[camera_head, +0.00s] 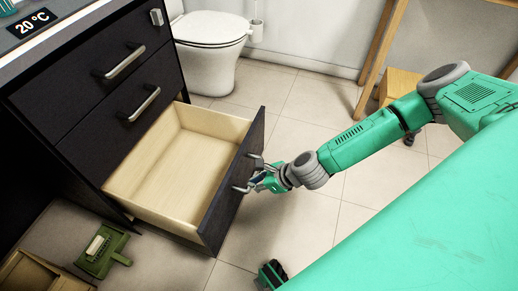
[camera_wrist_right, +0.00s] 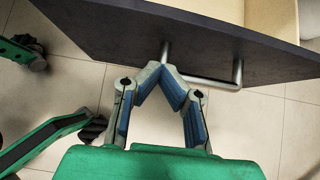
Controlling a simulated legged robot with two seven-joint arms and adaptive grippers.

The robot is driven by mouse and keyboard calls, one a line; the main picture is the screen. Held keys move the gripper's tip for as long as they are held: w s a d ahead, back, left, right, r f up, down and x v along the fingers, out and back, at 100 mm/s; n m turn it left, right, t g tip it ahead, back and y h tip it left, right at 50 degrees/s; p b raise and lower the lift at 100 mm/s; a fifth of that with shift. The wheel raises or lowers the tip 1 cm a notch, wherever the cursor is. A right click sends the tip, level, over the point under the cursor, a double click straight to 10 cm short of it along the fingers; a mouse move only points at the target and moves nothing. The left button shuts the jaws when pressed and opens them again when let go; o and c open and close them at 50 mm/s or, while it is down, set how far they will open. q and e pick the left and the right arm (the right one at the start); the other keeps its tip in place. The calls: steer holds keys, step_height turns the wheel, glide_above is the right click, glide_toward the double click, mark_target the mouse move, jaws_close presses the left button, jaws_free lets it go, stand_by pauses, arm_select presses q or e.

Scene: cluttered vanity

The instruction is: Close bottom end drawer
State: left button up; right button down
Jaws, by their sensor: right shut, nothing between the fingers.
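The bottom drawer (camera_head: 172,165) is pulled far out of the dark cabinet, with a pale wood inside that looks empty. Its dark front panel (camera_head: 233,190) faces right and carries a metal bar handle (camera_head: 246,175). My right gripper (camera_head: 262,182) is at this handle, on the outer side of the panel. In the right wrist view my right gripper (camera_wrist_right: 160,70) has its blue-padded fingertips together, beside one post of the handle (camera_wrist_right: 207,80) and close to the drawer front (camera_wrist_right: 200,45). Whether the tips touch the handle or panel is unclear. My left gripper is not in view.
Two upper drawers (camera_head: 115,85) are shut. A green scale-like object (camera_head: 104,250) and a wooden box (camera_head: 42,272) lie on the floor by the cabinet. A toilet (camera_head: 210,45) stands behind. The tiled floor (camera_head: 330,210) right of the drawer is mostly free.

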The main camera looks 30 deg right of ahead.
mark_target(229, 182)
steer(key=x, duration=0.2)
steer(key=b+x, duration=0.1)
steer(key=x, duration=0.1)
steer(key=w+r+x, duration=0.1)
steer(key=x, duration=0.1)
steer(key=shift+a, duration=0.15)
steer(key=shift+w+a+r+b, duration=0.1)
steer(key=shift+w+a+b, duration=0.2)
steer(key=shift+w+a, duration=0.35)
steer(key=shift+s, duration=0.1)
